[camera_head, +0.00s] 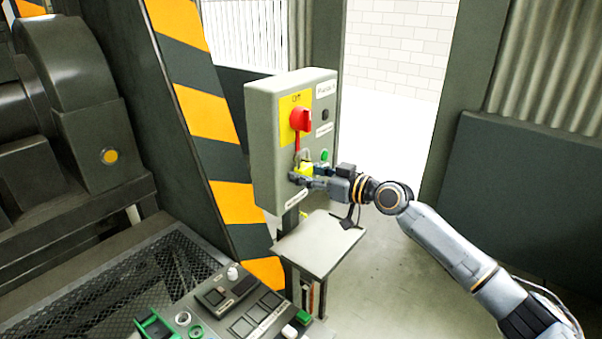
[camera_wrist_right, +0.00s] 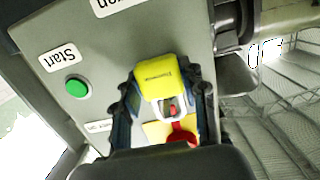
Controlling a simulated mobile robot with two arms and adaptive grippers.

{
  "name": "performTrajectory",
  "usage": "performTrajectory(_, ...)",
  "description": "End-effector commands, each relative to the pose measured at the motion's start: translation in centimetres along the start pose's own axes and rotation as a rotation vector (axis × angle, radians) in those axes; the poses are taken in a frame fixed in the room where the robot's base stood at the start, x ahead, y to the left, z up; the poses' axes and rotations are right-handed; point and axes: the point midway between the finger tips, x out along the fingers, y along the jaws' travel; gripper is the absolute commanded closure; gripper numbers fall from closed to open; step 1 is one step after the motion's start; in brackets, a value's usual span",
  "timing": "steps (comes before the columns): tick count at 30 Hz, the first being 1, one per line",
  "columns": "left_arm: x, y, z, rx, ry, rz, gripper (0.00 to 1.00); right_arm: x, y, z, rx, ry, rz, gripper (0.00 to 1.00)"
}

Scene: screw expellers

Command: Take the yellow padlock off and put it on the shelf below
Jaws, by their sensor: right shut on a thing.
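The yellow padlock (camera_head: 306,169) is at the front of the grey control box (camera_head: 265,150), below the red switch handle (camera_head: 300,119). In the right wrist view the padlock (camera_wrist_right: 155,78) sits between my two dark fingers. Its shackle shows beside the red of the handle (camera_wrist_right: 182,136); whether it still passes through the handle I cannot tell. My right gripper (camera_head: 302,180) is shut on the padlock; its fingers also show in the right wrist view (camera_wrist_right: 164,100). The shelf (camera_head: 318,245) is a bare pale plate below the box. My left gripper is not in view.
A green Start button (camera_wrist_right: 77,88) is on the box face near the padlock. A striped post (camera_head: 207,115) stands left of the box. A control panel (camera_head: 245,305) with buttons is in the front. Open floor (camera_head: 390,280) lies right of the shelf.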

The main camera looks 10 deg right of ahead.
Motion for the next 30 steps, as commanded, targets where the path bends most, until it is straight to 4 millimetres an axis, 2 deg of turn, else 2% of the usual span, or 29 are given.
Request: performTrajectory(30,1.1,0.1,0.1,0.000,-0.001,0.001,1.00,-4.2,0.1,0.8,-0.001,-0.006,0.001,0.85)
